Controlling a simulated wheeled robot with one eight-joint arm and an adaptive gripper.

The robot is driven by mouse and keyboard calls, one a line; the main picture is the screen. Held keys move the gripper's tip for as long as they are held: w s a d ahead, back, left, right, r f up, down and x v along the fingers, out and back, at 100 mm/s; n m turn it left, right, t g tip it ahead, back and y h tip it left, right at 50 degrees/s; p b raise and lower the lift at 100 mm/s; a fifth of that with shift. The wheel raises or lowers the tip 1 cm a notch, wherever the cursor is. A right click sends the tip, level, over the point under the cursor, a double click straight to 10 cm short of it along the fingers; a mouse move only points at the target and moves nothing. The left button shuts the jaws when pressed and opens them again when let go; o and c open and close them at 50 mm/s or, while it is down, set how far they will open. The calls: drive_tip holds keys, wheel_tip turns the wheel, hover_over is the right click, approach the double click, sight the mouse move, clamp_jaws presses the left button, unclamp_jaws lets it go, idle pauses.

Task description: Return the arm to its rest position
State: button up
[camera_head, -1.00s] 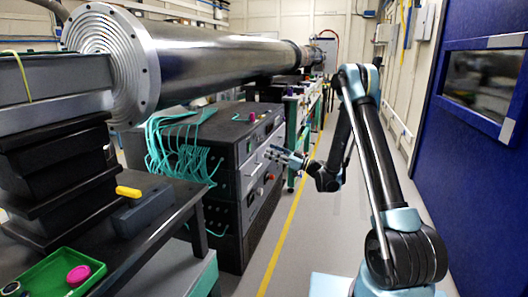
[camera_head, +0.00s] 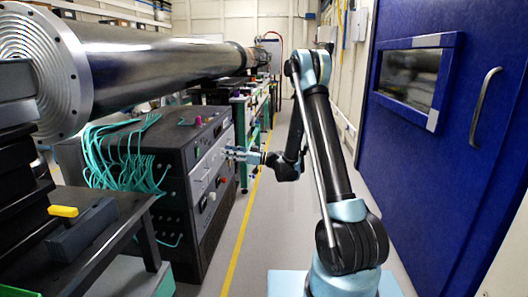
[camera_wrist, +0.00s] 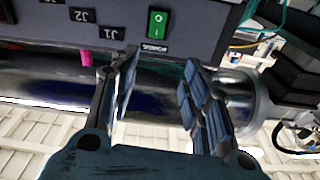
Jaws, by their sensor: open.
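My arm is raised in the aisle in the head view, bent at the elbow, with its forearm reaching down and left. My gripper (camera_head: 232,153) is at the front of the black equipment rack (camera_head: 180,150). In the wrist view my gripper (camera_wrist: 157,75) has its two fingers apart with nothing between them. The rack's panel (camera_wrist: 110,22) fills the top of that view, tilted, with a green switch (camera_wrist: 157,23) just beyond the fingers. I cannot tell the exact gap between fingertips and panel.
A large steel beam pipe (camera_head: 150,65) runs above the rack. A blue door (camera_head: 430,140) stands to the right. A dark table (camera_head: 100,255) with a yellow-topped block (camera_head: 63,212) is at the left front. The grey floor aisle with a yellow line (camera_head: 240,235) is clear.

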drive_tip(key=s+d+r+m+h, duration=0.25)
drive_tip(key=s+d+h, duration=0.25)
drive_tip(key=s+d, duration=0.25)
drive_tip(key=s+d+r+m+h, duration=0.2)
drive_tip(key=s+d+m+h, duration=0.2)
drive_tip(key=s+d, duration=0.35)
drive_tip(key=s+d+f+m+h, duration=0.3)
drive_tip(key=s+d, duration=0.5)
drive_tip(key=s+d+f+m+h, duration=0.3)
drive_tip(key=s+d+h, duration=0.1)
drive_tip(key=s+d, duration=0.4)
drive_tip(key=s+d+f+m+h, duration=0.3)
drive_tip(key=s+d, duration=0.5)
drive_tip(key=s, duration=0.1)
drive_tip(key=shift+f+t, duration=0.25)
drive_tip(key=shift+t, duration=0.05)
drive_tip(key=shift+m, duration=0.25)
drive_tip(key=shift+w+f, duration=0.2)
drive_tip(key=shift+w, duration=0.2)
